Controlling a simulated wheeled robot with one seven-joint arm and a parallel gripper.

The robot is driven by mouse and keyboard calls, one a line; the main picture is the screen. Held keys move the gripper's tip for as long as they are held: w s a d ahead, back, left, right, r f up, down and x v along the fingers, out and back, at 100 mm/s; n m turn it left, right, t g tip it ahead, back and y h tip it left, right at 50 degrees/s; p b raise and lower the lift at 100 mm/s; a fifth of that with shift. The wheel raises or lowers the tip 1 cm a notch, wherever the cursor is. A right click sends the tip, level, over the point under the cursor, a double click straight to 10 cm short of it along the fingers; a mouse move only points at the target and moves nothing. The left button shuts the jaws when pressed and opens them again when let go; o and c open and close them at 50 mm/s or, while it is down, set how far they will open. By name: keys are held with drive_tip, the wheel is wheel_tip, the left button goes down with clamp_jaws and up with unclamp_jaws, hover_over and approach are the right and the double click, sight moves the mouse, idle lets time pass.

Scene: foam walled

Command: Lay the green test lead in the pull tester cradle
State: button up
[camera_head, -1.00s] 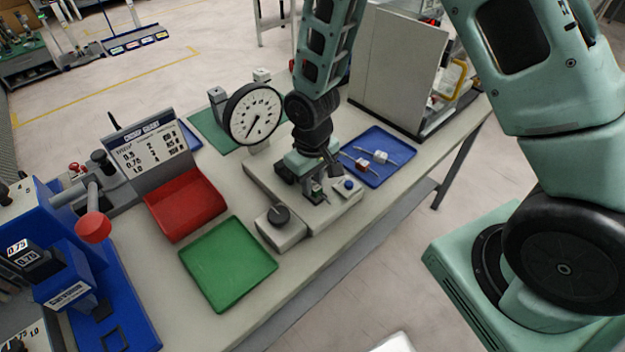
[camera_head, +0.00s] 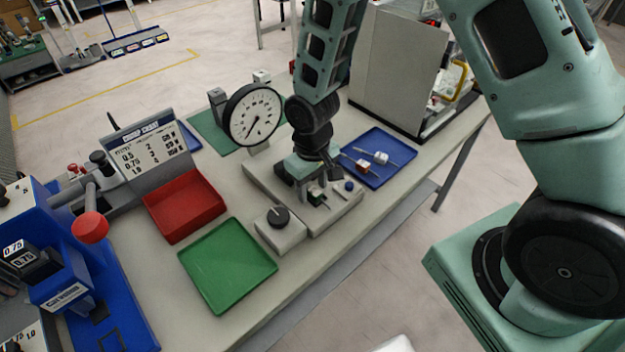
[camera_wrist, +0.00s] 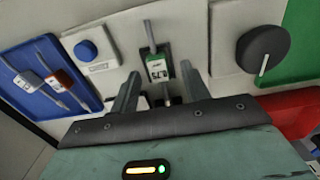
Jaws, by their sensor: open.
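The green test lead (camera_wrist: 157,68), with a white label on its green body, lies at the dark cradle (camera_wrist: 148,40) of the pull tester; its wire runs along the cradle's line. It also shows in the head view (camera_head: 315,197), on the light tester base (camera_head: 335,211). My gripper (camera_wrist: 160,76) is open, with one finger to each side of the lead in the wrist view and a visible gap to it. In the head view my gripper (camera_head: 304,186) is just behind the lead, low over the base. How fully the lead is seated is hard to tell.
A blue tray (camera_head: 398,142) right of the tester holds a white lead and a red lead. A dial gauge (camera_head: 253,114) stands behind left. A knob box (camera_head: 281,233), an empty green tray (camera_head: 228,264) and a red bin (camera_head: 186,207) are to the left.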

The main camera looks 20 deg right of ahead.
wheel_tip(320, 180, up, 17)
drive_tip(key=b, duration=0.1)
drive_tip(key=shift+r+b, duration=0.2)
drive_tip(key=shift+b, duration=0.2)
drive_tip(key=s+a+n, duration=0.2)
drive_tip(key=s+a, duration=0.1)
drive_tip(key=s, duration=0.7)
drive_tip(key=s+a+r+n, duration=0.1)
drive_tip(key=s+a+n, duration=0.1)
drive_tip(key=s, duration=0.8)
drive_tip(key=shift+a+r+y, duration=0.3)
drive_tip(key=shift+a, duration=0.35)
